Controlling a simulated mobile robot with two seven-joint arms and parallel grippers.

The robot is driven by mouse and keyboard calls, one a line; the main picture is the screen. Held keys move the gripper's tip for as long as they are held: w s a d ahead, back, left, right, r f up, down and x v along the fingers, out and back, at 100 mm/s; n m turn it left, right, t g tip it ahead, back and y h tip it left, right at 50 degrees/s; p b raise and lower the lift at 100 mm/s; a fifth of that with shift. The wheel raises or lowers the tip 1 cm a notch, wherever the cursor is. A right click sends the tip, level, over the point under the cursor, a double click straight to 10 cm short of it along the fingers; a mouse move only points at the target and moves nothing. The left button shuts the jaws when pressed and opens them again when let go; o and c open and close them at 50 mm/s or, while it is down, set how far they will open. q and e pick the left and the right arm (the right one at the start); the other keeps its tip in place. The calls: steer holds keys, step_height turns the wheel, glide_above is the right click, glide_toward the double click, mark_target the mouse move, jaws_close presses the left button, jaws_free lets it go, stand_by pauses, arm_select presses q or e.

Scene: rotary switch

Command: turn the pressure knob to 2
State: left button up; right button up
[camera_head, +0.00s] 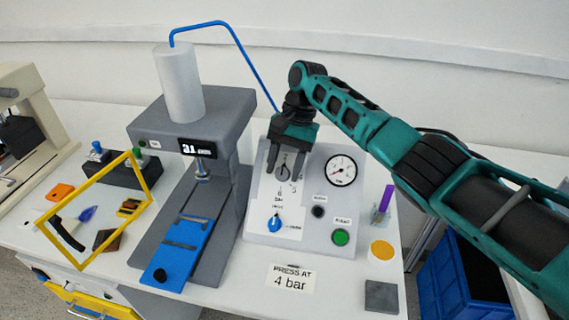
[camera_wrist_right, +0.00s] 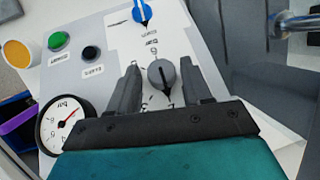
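The grey pressure knob (camera_wrist_right: 161,73) sits on the sloped light-grey control panel (camera_head: 320,235), with a dark pointer line and printed numbers around it, partly hidden by my gripper. In the head view the knob (camera_head: 284,173) shows between the fingers. My right gripper (camera_wrist_right: 162,85) is open, one finger on each side of the knob, with a small gap showing on both sides in the wrist view. The right gripper (camera_head: 285,170) reaches the panel from above in the head view. My left gripper is not in view.
A round pressure gauge (camera_head: 340,170) is right of the knob. A blue selector (camera_head: 275,224), a black button (camera_head: 319,212) and a green button (camera_head: 341,237) lie lower on the panel. A grey press (camera_head: 240,110) stands close on the left. A "4 bar" sign (camera_head: 291,280) lies in front.

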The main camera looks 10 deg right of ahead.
steer(key=shift+o, duration=0.9)
steer(key=shift+r, duration=0.1)
steer(key=v, duration=1.3)
steer(key=shift+s, duration=0.1)
